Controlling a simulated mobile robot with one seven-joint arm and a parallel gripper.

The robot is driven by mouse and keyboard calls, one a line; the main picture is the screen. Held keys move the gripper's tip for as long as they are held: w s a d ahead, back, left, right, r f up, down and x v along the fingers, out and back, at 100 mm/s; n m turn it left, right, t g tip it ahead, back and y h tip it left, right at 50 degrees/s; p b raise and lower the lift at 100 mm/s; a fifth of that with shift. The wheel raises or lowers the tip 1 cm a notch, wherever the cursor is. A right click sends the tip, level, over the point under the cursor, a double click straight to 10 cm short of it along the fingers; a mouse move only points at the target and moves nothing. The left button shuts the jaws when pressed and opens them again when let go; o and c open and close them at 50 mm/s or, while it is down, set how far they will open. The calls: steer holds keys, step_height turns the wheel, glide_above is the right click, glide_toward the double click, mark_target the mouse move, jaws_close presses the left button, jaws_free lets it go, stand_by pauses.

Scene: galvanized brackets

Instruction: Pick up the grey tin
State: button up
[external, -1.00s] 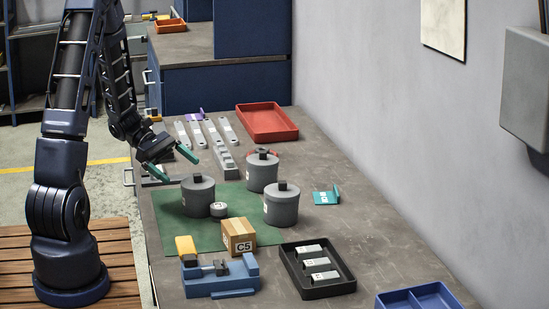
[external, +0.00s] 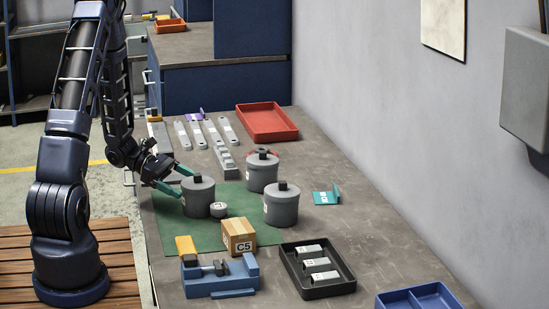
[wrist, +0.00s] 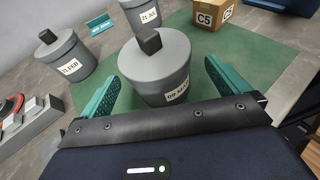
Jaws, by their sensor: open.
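Three lidded grey tins with black knobs stand on and beside a green mat. The nearest tin (external: 198,198) is at the left; in the wrist view this tin (wrist: 158,72) has a partly covered label. A second tin (external: 263,171) stands behind, and a third tin (external: 281,206) to the right. In the wrist view they are a tin at left (wrist: 67,55) and a tin at top (wrist: 142,12). My gripper (external: 187,186) is open and low at the left side of the nearest tin. In the wrist view its teal fingers (wrist: 160,76) flank that tin, which stands upright.
A C5 carton (external: 239,237), a blue vise-like fixture (external: 220,279) and a black tray (external: 318,289) are in front. A red tray (external: 267,122) and metal brackets (external: 198,134) lie behind. A teal bracket (external: 327,196) is at right.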

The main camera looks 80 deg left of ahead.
steer(key=shift+x, duration=2.5)
steer(key=shift+w+a+r, duration=0.15)
steer(key=shift+w+a, duration=0.05)
steer(key=c, duration=1.9)
steer(key=shift+r, duration=0.1)
step_height(320, 180, up, 19)
steer(key=s+a, duration=0.1)
steer(key=a, duration=0.5)
glide_toward(212, 196)
steer(key=w+a+r, duration=0.2)
steer(key=w+a, duration=0.1)
steer(key=a, duration=0.1)
steer(key=shift+n+t+y, duration=0.3)
steer(key=shift+y, duration=0.1)
steer(key=shift+f, duration=2.1)
